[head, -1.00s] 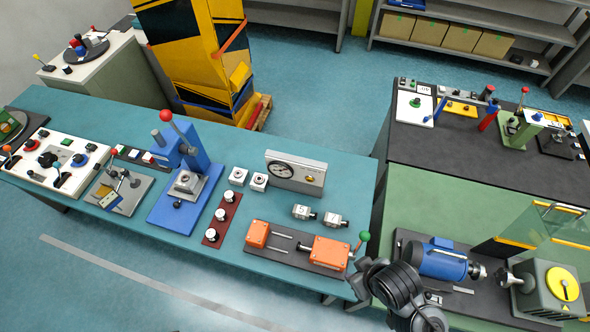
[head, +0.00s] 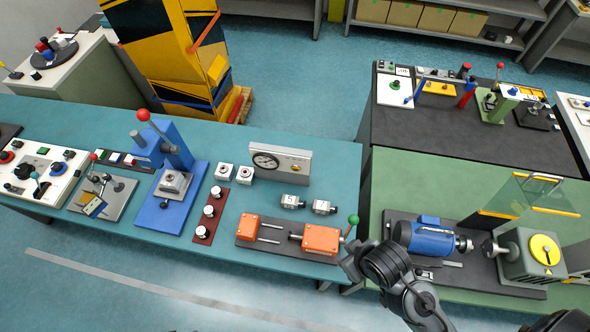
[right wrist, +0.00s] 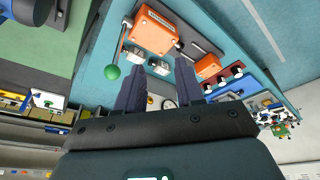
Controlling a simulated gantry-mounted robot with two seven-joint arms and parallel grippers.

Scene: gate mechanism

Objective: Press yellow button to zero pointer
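A grey gauge box (head: 301,153) with a round black-rimmed dial (head: 265,161) and a small yellow button (head: 295,168) stands at the back of the teal bench in the head view. The pointer's reading is too small to tell. My right arm reaches in at the lower middle, near the bench's right end, well short of the gauge box. In the right wrist view my right gripper (right wrist: 158,85) has its two fingers apart with nothing between them. The dial (right wrist: 168,104) shows partly between the fingers there. My left gripper is not in view.
An orange clamp device (head: 322,239) with a green-knobbed lever (head: 353,220) lies between my right arm and the gauge box. Two small grey blocks (head: 293,202) sit before the box. A blue press (head: 184,200) with a red-knobbed lever stands left. A blue motor (head: 428,238) is right.

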